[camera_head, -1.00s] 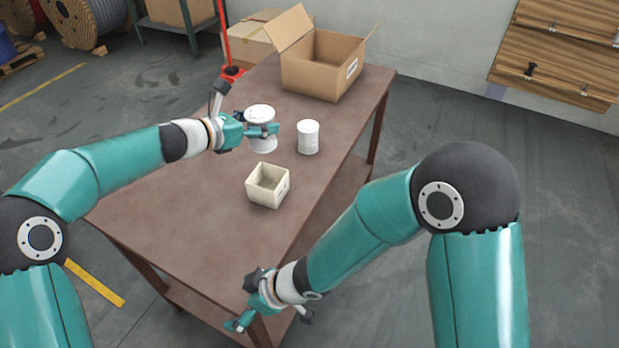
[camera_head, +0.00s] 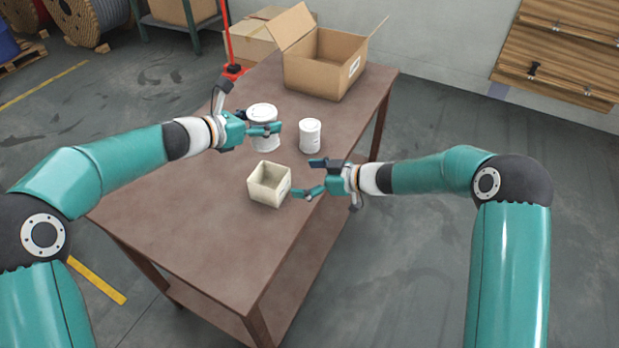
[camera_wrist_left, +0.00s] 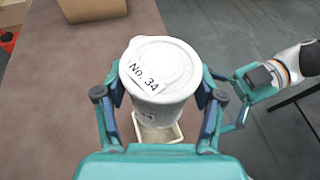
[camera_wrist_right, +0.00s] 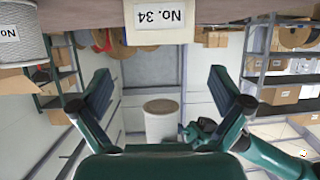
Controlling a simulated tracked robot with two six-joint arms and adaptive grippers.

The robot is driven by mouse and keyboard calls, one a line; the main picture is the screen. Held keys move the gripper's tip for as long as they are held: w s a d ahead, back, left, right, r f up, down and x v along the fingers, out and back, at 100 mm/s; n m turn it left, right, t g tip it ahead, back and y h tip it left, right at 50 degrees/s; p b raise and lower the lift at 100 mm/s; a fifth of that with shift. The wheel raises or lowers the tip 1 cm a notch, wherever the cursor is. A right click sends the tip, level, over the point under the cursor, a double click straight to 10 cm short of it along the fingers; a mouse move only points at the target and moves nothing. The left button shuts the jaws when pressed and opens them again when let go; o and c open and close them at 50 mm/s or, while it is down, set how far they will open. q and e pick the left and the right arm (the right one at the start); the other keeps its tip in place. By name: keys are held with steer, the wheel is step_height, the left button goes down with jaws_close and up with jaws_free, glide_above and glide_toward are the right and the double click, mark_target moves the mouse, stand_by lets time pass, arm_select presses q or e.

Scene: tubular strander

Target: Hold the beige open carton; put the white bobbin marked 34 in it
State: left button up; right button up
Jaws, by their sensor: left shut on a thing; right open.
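The white bobbin (camera_head: 263,115) is between the fingers of my left gripper (camera_head: 266,129), which is shut on it above the table. Its lid reads "No. 34" in the left wrist view (camera_wrist_left: 158,65). The small beige open carton (camera_head: 268,186) stands on the table, nearer than the bobbin, and looks empty from the head view. In the right wrist view its label (camera_wrist_right: 160,16) also reads "No. 34", upside down. My right gripper (camera_head: 308,177) is open just right of the carton, fingers pointing at it, apart from it.
A second white bobbin (camera_head: 310,135) stands on the brown table (camera_head: 190,215), behind my right gripper. A large open brown carton (camera_head: 325,75) stands at the table's far end. A red stand (camera_head: 234,71) is at the far left edge. The table's near part is clear.

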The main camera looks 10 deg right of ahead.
mark_target(257, 178)
steer(key=x, duration=1.1)
steer(key=shift+a+f, duration=0.1)
steer(key=shift+a, duration=0.1)
steer(key=c, duration=0.8)
arm_select(q)
step_height(257, 178, down, 9)
steer(key=shift+f, duration=0.2)
arm_select(e)
steer(key=shift+f, duration=0.1)
stand_by(0.4)
stand_by(0.4)
arm_select(q)
steer(key=shift+a, duration=0.35)
stand_by(0.9)
